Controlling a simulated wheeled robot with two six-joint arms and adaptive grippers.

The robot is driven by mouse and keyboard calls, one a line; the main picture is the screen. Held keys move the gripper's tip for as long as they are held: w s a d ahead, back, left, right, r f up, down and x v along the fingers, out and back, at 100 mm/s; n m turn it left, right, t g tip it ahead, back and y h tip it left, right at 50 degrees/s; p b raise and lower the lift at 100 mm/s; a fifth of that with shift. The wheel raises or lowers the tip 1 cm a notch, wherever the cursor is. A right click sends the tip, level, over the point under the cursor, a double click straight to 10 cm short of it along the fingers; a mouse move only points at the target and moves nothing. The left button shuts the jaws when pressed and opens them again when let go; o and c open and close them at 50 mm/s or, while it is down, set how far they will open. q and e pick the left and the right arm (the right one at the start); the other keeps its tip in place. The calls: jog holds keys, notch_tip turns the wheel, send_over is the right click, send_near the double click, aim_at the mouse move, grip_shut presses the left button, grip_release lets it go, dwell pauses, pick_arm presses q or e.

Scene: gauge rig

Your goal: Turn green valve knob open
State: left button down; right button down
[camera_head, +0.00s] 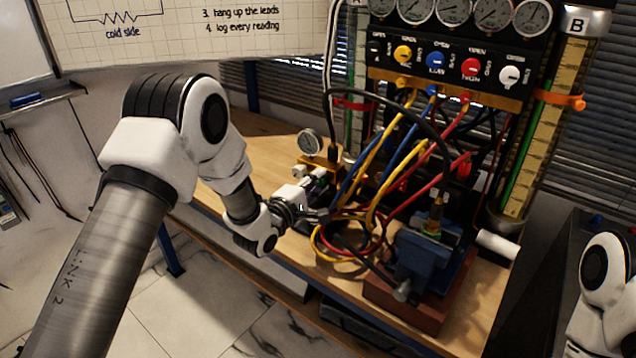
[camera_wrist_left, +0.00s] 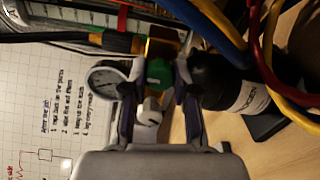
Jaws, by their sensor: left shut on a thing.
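The green valve knob (camera_wrist_left: 158,72) sits in front of a brass fitting (camera_wrist_left: 162,48) in the left wrist view, between the two fingers of my left gripper (camera_wrist_left: 158,84). The fingers are closed in on its sides. My right gripper is out of view.
Yellow, blue and red hoses (camera_head: 385,190) loop over the bench right beside the left gripper. A blue vise (camera_head: 425,255) stands on a red-brown block to the right. The gauge panel (camera_head: 450,60) rises behind. A dark labelled cylinder (camera_wrist_left: 228,88) is close to the fingers.

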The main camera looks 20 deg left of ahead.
pick_arm(q)
jog(key=shift+f, duration=0.1)
jog(key=c, duration=0.9)
grip_release()
jog(key=shift+a, duration=0.1)
jog(key=v, duration=1.2)
